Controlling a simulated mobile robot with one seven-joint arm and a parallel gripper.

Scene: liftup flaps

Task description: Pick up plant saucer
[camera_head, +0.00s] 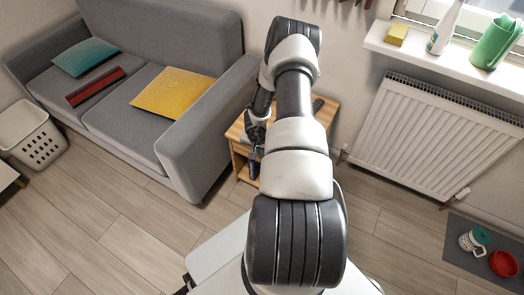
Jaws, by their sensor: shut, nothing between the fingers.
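A round red dish (504,263), which may be the plant saucer, sits on the dark grey mat (462,228) at the lower right. I cannot tell for certain that it is the saucer. My gripper (254,168) is shut and empty. It points down at the left front of the small wooden side table (242,146), far to the left of the dish. My arm hides most of the table top and anything behind it.
A white mug-like container with a teal top (475,241) stands beside the red dish. A white radiator (435,130) lines the right wall below a sill with a green watering can (496,42). A grey sofa (190,150) stands left. Floor between sofa and basket (32,135) is clear.

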